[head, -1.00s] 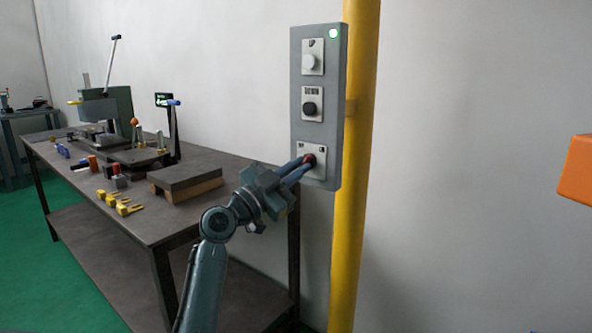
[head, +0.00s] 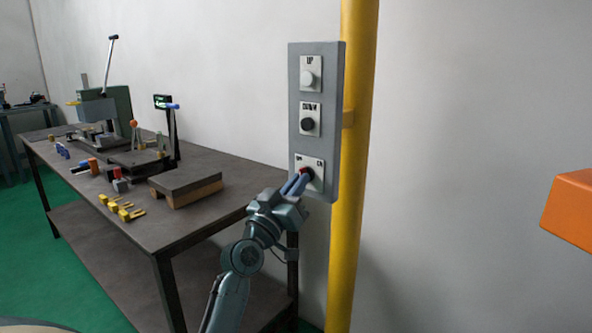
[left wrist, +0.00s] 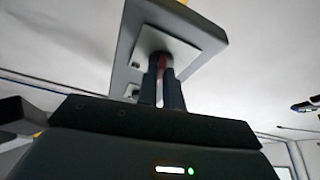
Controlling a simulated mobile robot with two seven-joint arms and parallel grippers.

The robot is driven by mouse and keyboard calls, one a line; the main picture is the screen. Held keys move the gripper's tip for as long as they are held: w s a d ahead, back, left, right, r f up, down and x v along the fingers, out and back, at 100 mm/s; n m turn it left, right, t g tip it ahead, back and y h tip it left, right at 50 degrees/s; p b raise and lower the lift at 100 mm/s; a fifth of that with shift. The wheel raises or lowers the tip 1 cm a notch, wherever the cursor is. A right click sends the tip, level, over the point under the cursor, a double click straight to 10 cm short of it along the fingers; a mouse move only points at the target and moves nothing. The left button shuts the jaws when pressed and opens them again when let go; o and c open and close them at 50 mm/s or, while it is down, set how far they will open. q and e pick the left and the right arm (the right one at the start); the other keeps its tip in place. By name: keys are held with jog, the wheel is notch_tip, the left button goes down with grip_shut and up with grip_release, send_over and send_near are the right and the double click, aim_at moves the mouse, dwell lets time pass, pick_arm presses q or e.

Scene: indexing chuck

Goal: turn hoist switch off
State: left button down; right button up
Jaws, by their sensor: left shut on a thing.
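The hoist switch is a red knob (head: 306,174) on the lowest plate of a grey control panel (head: 334,110). My left gripper (head: 302,181) reaches up to it from below left, its blue-grey fingers shut on the knob and hiding much of it. In the left wrist view, a little red of the knob (left wrist: 162,60) shows between the fingers (left wrist: 161,74), in front of the light plate (left wrist: 185,43). Above it are a white button (head: 307,78) marked UP and a black button (head: 307,124) marked DOWN. No lit lamp shows on the panel. My right gripper is out of view.
The panel is fixed to a yellow post (head: 357,230) before a pale wall. A dark workbench (head: 190,227) with tools, yellow pieces (head: 122,207) and a block (head: 186,184) stands left. An orange block (head: 570,210) juts in at right.

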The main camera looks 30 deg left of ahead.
pick_arm(q)
jog(key=n+y+p, duration=0.1)
jog(key=n+p, duration=0.1)
jog(key=n+y+p, duration=0.1)
jog(key=n+p, duration=0.1)
jog(key=n, duration=0.1)
jog(key=shift+d+r+g, duration=0.1)
jog(key=shift+d+g, duration=0.05)
jog(key=shift+g, duration=0.25)
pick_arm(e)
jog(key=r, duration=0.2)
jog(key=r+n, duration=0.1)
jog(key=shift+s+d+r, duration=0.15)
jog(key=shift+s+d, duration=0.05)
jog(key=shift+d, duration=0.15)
pick_arm(q)
jog(key=shift+y, duration=0.3)
jog(key=c, duration=1.5)
grip_release()
jog(key=shift+c, duration=0.2)
